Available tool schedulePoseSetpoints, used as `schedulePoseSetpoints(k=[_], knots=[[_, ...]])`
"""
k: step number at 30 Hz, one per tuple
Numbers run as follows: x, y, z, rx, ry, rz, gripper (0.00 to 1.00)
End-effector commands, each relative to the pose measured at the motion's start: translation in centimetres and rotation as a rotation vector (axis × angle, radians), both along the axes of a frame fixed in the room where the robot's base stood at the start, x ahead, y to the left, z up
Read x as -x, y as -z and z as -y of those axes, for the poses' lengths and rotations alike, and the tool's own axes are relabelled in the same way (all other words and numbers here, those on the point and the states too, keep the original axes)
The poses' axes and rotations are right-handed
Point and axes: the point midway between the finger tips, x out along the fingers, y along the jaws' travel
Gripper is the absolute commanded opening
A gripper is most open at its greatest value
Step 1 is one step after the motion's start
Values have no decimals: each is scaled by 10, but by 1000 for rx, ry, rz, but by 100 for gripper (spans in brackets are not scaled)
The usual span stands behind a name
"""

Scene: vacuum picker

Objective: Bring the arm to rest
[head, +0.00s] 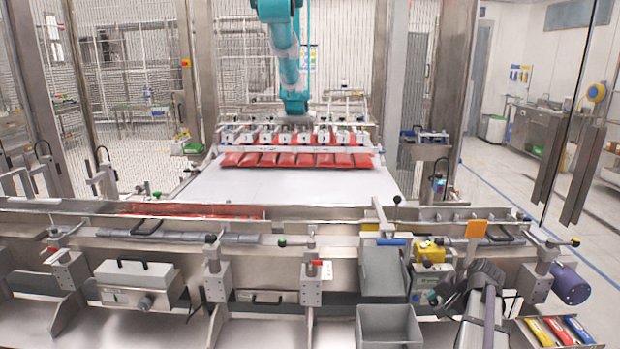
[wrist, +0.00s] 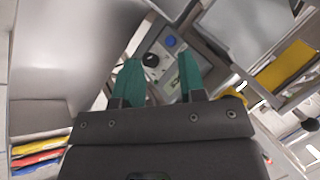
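My gripper (wrist: 159,60) shows in the wrist view with its two green fingers spread apart. Nothing is held between them. Beyond the fingertips is a grey control box with a blue knob (wrist: 170,41) and a black knob. In the head view my dark arm comes up at the lower right, in front of the machine's front rail.
A yellow-topped box (head: 429,251) and grey bins (head: 388,326) stand left of my arm. Yellow, red and blue packets (head: 560,330) lie at the lower right. Behind the rail, a teal picker (head: 288,60) hangs over a row of red packs (head: 297,160) on a white belt (head: 285,187).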

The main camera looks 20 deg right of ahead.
Motion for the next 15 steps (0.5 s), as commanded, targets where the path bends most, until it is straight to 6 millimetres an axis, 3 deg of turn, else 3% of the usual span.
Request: schedulePoseSetpoints(k=[1, 3, 5, 6, 9, 12, 15], knots=[[-1, 1, -59, 28, -119, -90, 38], [2, 6, -129, 80, -287, -224, 38], [10, 6, -188, 138, -430, -333, 38], [17, 5, -227, 181, -526, -398, 38], [34, -1, -310, 296, -734, -503, 38], [39, -7, -372, 369, -883, -506, 38], [36, -9, -412, 394, -976, -490, 38]])
